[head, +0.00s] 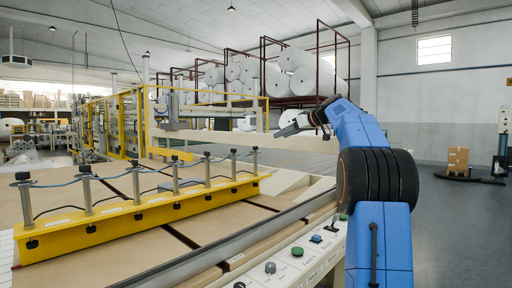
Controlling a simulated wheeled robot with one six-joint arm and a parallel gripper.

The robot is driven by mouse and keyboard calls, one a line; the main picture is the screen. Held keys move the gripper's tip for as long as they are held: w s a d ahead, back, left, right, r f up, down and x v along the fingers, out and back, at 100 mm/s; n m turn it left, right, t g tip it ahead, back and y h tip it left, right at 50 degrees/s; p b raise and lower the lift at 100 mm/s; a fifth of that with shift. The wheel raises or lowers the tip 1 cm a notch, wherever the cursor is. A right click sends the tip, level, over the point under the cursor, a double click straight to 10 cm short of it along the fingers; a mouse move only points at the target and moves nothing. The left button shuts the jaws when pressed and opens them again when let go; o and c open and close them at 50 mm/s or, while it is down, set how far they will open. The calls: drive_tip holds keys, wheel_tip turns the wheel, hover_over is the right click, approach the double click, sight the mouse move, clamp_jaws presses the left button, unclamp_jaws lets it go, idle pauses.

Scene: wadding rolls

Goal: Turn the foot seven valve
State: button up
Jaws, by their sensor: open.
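A pale control panel (283,275) runs along the front edge of the machine at bottom centre. It carries a row of knobs: a dark one (270,267), a green one (297,250) and a blue one (316,238), with another partly cut off at the bottom edge. Small printed labels sit beside them, too small to read surely, so I cannot tell which is the foot seven valve. My gripper (290,126) is open and empty, held up in the air well above and beyond the panel, pointing left. My blue arm hides the panel's right end.
A yellow bar (140,215) with several upright metal posts and dark hoses lies across the brown boards left of the panel. A metal rail runs beside the panel. White rolls (295,58) sit on racks behind. The grey floor (460,225) at right is open, with boxes (458,160) farther back.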

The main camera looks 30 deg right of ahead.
approach(255, 148)
drive_tip(key=d+x, duration=0.1)
drive_tip(key=x, duration=0.7)
drive_tip(key=shift+w+r, duration=0.25)
drive_tip(key=shift+w, duration=0.3)
drive_tip(key=shift+a, duration=0.1)
drive_tip(key=c, duration=1)
